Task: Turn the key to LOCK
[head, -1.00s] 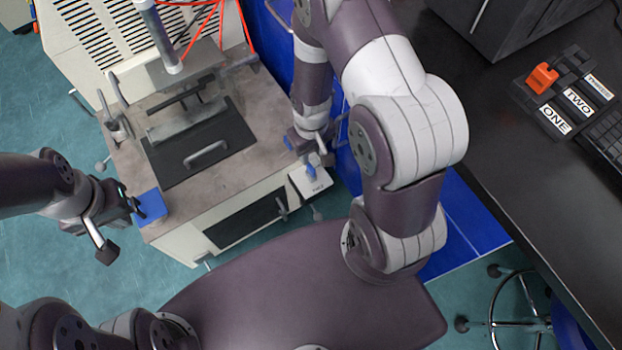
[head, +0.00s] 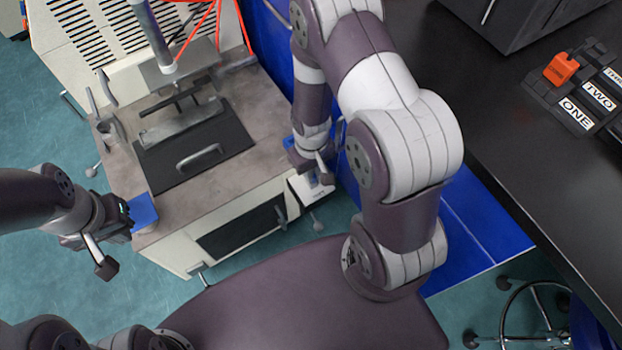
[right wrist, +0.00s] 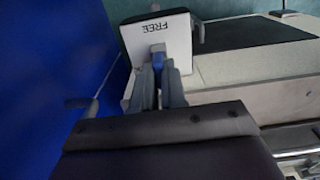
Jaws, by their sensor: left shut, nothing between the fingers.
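The key (right wrist: 158,62) is a small blue piece in front of a white plate (right wrist: 165,36) marked FREE, in the right wrist view. No LOCK mark is readable. My right gripper (right wrist: 159,78) has a finger on either side of the key, with the tips close against it. I cannot tell whether they press on it. In the head view my right gripper (head: 320,167) is at the white plate (head: 310,188) on the machine's front right corner. My left gripper (head: 126,218) is shut and empty beside a blue plate on the machine's left corner.
The machine's worktop (head: 255,115) carries a dark plate with a handle (head: 200,156). The blue plate (head: 143,211) sits at its left corner. A blue panel (right wrist: 55,70) stands close left of my right gripper. A black desk (head: 520,170) with an orange switch (head: 561,68) is at right.

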